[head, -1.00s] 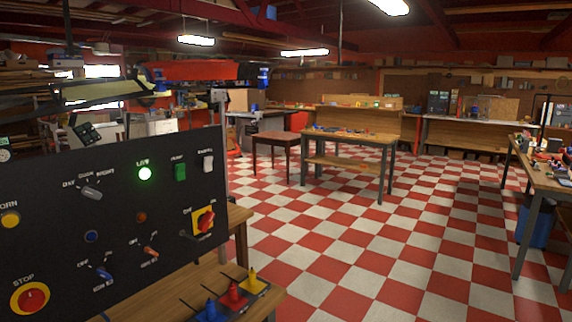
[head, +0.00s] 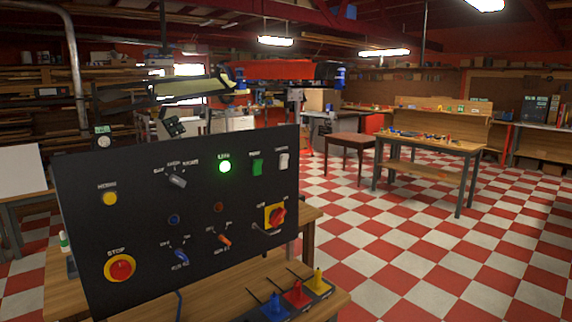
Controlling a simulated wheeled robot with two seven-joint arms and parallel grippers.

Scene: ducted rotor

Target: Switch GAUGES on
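A black control panel (head: 130,220) stands on a wooden bench at the left. A red rotary switch on a yellow plate (head: 277,216) is at the right. The small labels are too blurred to tell which control is GAUGES. Neither gripper is in view.
A yellow button (head: 110,198) and a red stop button (head: 121,268) are also on the panel. Blue, red and yellow levers (head: 297,294) stand on the bench in front. Checkered floor (head: 420,250) is open to the right, before a wooden table (head: 430,145).

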